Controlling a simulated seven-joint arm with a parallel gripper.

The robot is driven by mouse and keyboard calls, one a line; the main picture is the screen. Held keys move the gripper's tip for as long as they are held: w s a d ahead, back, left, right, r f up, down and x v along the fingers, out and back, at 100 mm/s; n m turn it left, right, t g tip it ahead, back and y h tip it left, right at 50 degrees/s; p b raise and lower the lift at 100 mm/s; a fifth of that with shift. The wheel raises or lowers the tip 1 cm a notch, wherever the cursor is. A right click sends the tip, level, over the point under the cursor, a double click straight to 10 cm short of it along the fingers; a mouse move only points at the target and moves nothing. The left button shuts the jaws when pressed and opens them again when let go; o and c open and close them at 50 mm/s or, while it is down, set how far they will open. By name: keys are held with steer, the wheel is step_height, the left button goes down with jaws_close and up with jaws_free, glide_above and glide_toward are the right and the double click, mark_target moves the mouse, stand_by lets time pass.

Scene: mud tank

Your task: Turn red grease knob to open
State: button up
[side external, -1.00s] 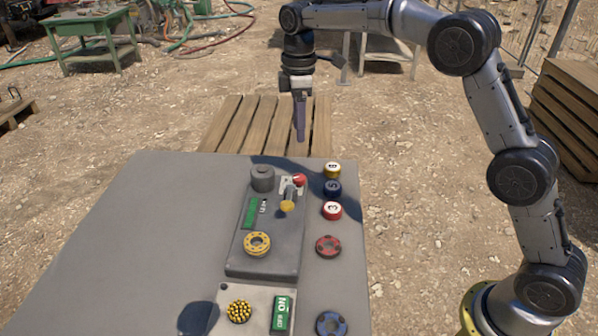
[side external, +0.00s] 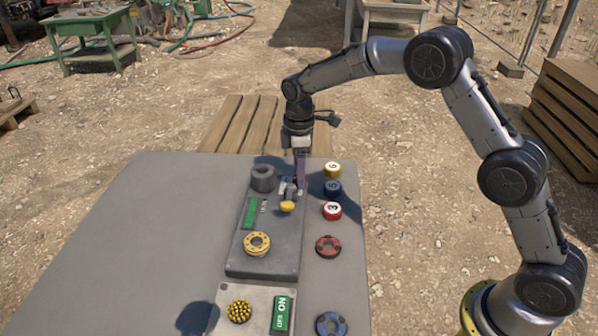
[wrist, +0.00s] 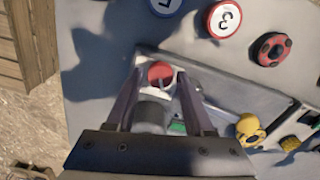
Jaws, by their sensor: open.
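The red knob (wrist: 161,73) is a small round red cap on a pale plate on the grey panel. In the wrist view it lies between my gripper's two fingertips (wrist: 159,79), with a gap to each finger. My gripper (side external: 299,184) is open and points down over the plate in the side external view, hiding the red knob there. Beside it in that view is a yellow-tipped lever (side external: 287,205). How far the fingertips are above the panel is unclear.
A grey cylinder (side external: 262,178) stands left of the gripper. Numbered caps, the red one (side external: 331,210) among them, line the right. A yellow wheel (side external: 256,243) and a red wheel (side external: 328,246) are nearer the camera. The left of the grey table (side external: 130,240) is bare.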

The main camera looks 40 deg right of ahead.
jaws_close()
stand_by(0.3)
steer(key=m, duration=0.6)
steer(key=shift+m, duration=0.3)
steer(key=m, duration=0.5)
steer(key=shift+m, duration=0.3)
stand_by(0.4)
jaws_free()
